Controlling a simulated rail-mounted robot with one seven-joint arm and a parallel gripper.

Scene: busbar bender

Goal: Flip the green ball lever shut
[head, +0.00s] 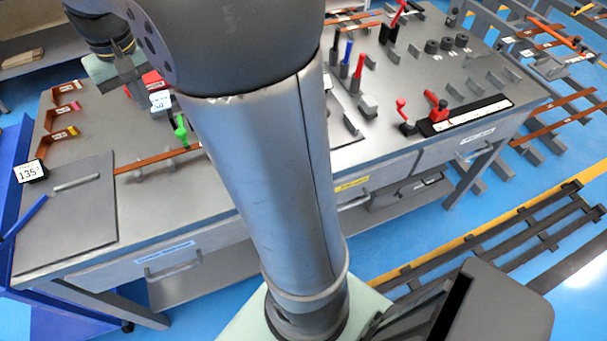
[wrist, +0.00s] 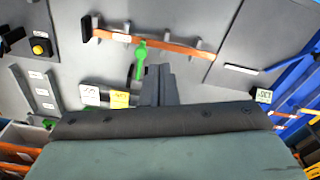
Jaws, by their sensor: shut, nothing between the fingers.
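The green ball lever (head: 181,131) stands by a copper bar (head: 158,159) on the grey bench, left of my arm in the head view. In the wrist view the green lever (wrist: 140,60) shows at the upper middle, with one end close to the copper bar (wrist: 165,44). My gripper (wrist: 159,69) is shut and empty, its fingertips just right of the lever in that picture. I cannot tell whether they touch it. In the head view my arm covers the middle of the bench, and the fingertips cannot be made out.
White and yellow labels (wrist: 119,99) lie left of the fingers in the wrist view. A yellow button (wrist: 38,47) is at the upper left. A 135° display (head: 31,171) stands at the bench's left edge. Red and blue levers (head: 347,58) stand right of my arm.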

